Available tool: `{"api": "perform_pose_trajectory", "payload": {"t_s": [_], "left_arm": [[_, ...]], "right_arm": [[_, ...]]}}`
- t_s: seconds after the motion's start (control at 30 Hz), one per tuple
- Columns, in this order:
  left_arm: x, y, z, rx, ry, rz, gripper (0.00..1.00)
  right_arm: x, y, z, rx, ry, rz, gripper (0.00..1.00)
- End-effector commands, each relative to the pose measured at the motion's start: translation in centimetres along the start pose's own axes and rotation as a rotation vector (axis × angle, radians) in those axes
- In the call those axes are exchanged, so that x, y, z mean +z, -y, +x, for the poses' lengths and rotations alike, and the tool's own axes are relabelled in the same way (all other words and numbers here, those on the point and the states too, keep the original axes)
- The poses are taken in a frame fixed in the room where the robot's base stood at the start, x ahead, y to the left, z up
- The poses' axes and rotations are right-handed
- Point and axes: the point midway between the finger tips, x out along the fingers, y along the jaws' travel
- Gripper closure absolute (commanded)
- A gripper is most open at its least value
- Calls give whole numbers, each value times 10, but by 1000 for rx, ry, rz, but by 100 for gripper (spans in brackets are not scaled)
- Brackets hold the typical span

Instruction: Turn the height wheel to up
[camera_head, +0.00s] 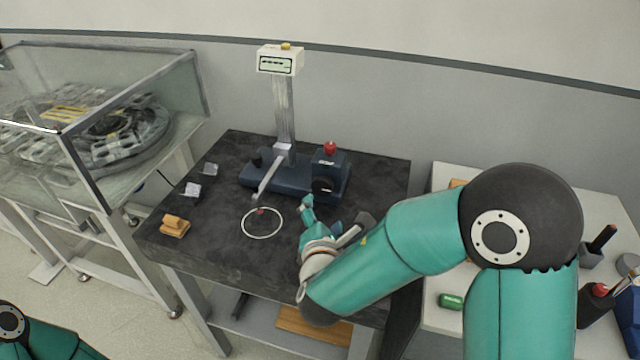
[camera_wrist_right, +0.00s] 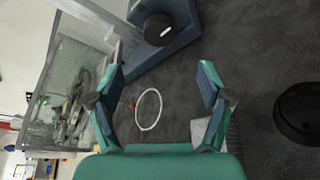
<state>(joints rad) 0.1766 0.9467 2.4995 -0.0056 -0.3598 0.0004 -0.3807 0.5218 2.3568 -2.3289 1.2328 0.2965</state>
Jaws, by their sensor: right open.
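The height gauge stands on the dark stone table, with a blue base (camera_head: 260,178), a grey column (camera_head: 285,110) and a white display head (camera_head: 279,62). The height wheel (camera_head: 322,185) is a black round knob on the right front of the base. In the right wrist view the wheel (camera_wrist_right: 158,30) shows near the top with a pale mark on it. My right gripper (camera_head: 322,214) is open and empty, just in front of the wheel and apart from it. Its two fingers (camera_wrist_right: 160,75) are spread wide in the wrist view. My left gripper is out of view.
A white ring (camera_head: 247,235) lies on the table (camera_head: 215,240) left of my right gripper. Small metal blocks (camera_head: 191,190) and wooden blocks (camera_head: 175,222) sit at the left. A red knob (camera_head: 330,148) tops the base. A glass enclosure (camera_head: 140,85) stands left, a white table (camera_head: 440,180) right.

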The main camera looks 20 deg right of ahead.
Motion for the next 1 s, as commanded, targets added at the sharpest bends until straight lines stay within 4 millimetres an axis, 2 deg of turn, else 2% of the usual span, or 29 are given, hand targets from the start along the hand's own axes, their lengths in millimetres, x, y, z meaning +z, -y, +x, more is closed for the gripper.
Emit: {"api": "perform_pose_trajectory", "payload": {"t_s": [0.3,0.5,0.7,1.0], "left_arm": [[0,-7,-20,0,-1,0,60],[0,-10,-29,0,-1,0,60],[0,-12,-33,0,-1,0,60],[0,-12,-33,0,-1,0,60]], "right_arm": [[0,-2,70,-2,-1,0,21],[-1,-2,106,0,-4,-1,21],[-2,-2,125,2,-5,-2,21],[-3,-2,129,3,-5,-2,21]]}}
